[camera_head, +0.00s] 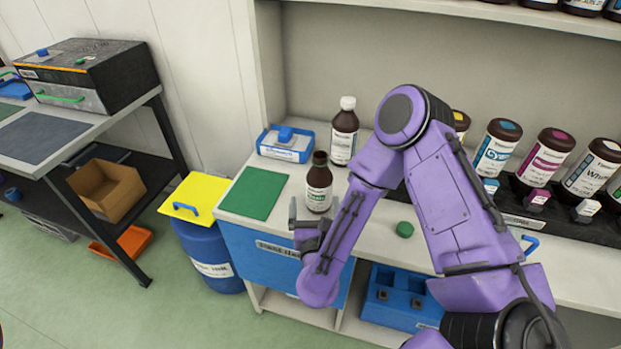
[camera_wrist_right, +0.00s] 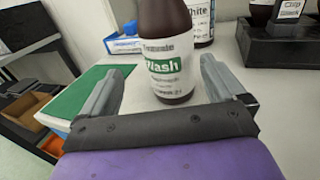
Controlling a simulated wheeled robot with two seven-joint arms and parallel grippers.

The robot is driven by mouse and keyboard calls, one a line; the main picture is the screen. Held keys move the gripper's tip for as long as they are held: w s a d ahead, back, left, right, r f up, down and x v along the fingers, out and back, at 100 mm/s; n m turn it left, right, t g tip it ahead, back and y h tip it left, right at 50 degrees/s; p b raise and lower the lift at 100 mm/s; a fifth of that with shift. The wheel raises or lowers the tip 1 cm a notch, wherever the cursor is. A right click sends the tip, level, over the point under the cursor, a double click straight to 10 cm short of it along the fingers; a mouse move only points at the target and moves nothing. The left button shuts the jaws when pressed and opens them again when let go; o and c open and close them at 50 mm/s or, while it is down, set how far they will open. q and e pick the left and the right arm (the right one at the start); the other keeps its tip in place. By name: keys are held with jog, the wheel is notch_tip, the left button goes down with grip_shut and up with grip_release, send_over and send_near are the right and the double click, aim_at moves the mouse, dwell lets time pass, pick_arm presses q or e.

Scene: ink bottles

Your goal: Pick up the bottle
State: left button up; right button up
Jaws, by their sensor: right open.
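A brown bottle (camera_head: 319,184) with a white and green label stands upright and uncapped on the white counter (camera_head: 378,235), beside a green mat (camera_head: 254,193). In the right wrist view the bottle (camera_wrist_right: 172,70) reads "Wash" and stands ahead of my right gripper (camera_wrist_right: 160,88), between the lines of its two spread fingers. My right gripper also shows in the head view (camera_head: 308,222), at the near side of the bottle. It is open and empty. A green cap (camera_head: 404,229) lies on the counter to the right. My left gripper is not in view.
A taller brown bottle with a white cap (camera_head: 344,132) stands just behind, next to a blue tray (camera_head: 285,143). Several ink bottles (camera_head: 497,148) stand in a black rack at right. A blue barrel (camera_head: 208,250) with a yellow lid is left of the counter.

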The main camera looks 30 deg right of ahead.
aim_at(319, 176)
jog(key=p+x, duration=0.1)
jog(key=x, duration=0.1)
jog(key=p+x, duration=0.1)
jog(key=x, duration=0.2)
jog(key=d+r+p+x, duration=0.1)
jog(key=x, duration=0.1)
jog(key=shift+s+d, duration=0.1)
jog(key=shift+d, duration=0.3)
jog(key=shift+f, duration=0.1)
jog(key=c, duration=0.4)
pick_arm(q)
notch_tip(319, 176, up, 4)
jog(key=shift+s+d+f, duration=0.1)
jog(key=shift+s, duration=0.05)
pick_arm(e)
jog(key=c, duration=0.8)
jog(key=shift+r+b, duration=0.35)
jog(key=shift+r, duration=0.6)
pick_arm(q)
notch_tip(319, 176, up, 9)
jog(key=p, duration=0.9)
jog(key=shift+p, duration=0.3)
pick_arm(e)
jog(key=s+a+r, duration=0.3)
jog(key=s+r, duration=0.8)
jog(key=s, duration=0.2)
jog(key=shift+a, duration=0.35)
